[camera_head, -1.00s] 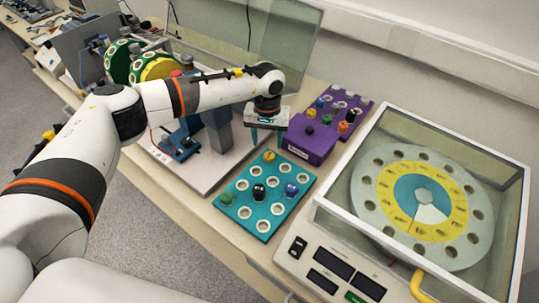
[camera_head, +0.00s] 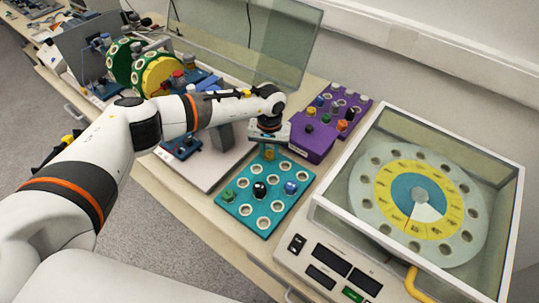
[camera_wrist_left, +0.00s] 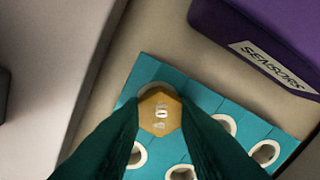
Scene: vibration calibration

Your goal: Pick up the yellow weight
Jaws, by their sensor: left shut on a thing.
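The yellow weight (camera_wrist_left: 160,111) is a small hexagonal piece with markings on its top. It stands at the far corner hole of the teal tray (camera_head: 233,206), and it also shows in the head view (camera_head: 269,153). My left gripper (camera_wrist_left: 162,118) is shut on the yellow weight from above, one dark green finger on each side; in the head view the left gripper (camera_head: 269,148) hangs over the tray's far corner. I cannot tell whether the weight is still seated in its hole. A green weight (camera_head: 228,195), a black weight (camera_head: 259,189) and a blue weight (camera_head: 290,188) stand in the tray.
A purple sensor box (camera_head: 312,142) lies just beyond the tray. A glass-walled machine with a round holed disc (camera_head: 370,213) stands at the right. A green-and-yellow drum device (camera_head: 160,73) is behind my left arm. Beige table edge runs along the front.

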